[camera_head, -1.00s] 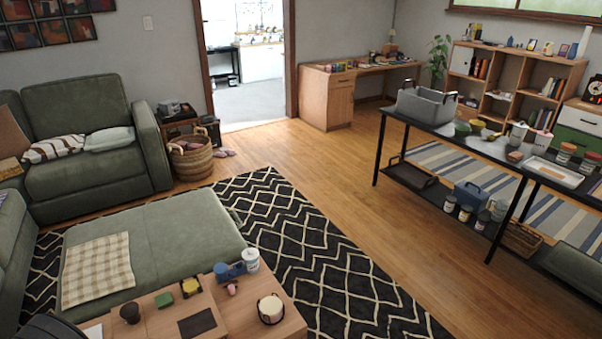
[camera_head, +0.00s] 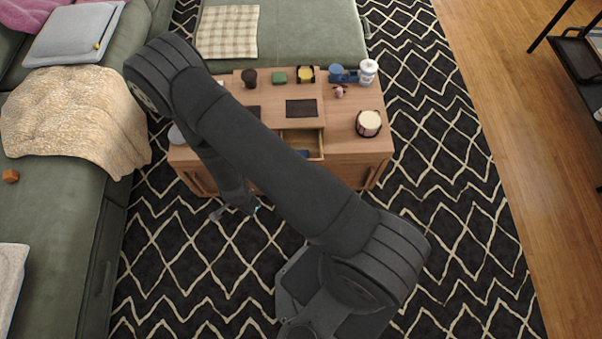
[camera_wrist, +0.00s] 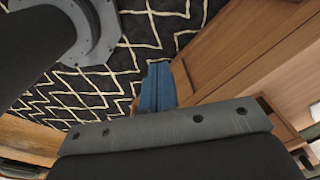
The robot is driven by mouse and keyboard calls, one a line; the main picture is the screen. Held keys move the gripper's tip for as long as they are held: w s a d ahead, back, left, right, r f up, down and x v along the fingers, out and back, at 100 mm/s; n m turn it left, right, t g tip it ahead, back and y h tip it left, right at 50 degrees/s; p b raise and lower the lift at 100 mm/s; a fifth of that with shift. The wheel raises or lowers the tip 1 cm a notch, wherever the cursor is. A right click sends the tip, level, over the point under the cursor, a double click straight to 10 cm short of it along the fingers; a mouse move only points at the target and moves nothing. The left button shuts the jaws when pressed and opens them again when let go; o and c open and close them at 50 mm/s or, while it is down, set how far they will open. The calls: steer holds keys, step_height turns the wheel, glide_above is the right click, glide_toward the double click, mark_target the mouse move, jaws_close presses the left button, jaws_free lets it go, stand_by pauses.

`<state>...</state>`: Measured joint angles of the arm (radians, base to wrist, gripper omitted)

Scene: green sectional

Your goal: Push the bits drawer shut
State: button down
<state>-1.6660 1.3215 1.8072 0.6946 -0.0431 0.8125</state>
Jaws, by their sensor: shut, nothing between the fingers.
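The wooden coffee table (camera_head: 345,148) stands on the patterned rug. Its drawer (camera_head: 317,145) is pulled out at the front, with its inside visible and something blue in it. My arm crosses in front and hides the drawer's left part.
On the tabletop are a dark cup (camera_head: 249,77), a green block (camera_head: 279,77), a black pad (camera_head: 301,108), a white jar (camera_head: 368,71) and a round candle-like pot (camera_head: 368,123). The green sofa (camera_head: 55,200) is at left. Rug right of the table is clear.

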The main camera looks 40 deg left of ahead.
steer(key=w+d+r+m+t, duration=0.75)
steer(key=w+d+m, duration=0.25)
steer(key=w, duration=0.2)
steer(key=w+a+f, duration=0.3)
steer(key=w+f, duration=0.4)
steer(key=w, duration=0.1)
steer(key=shift+a+f, duration=0.2)
steer(key=shift+a, duration=0.15)
steer(key=shift+w, duration=0.1)
steer(key=w+a, duration=0.9)
steer(key=shift+w+a, duration=0.25)
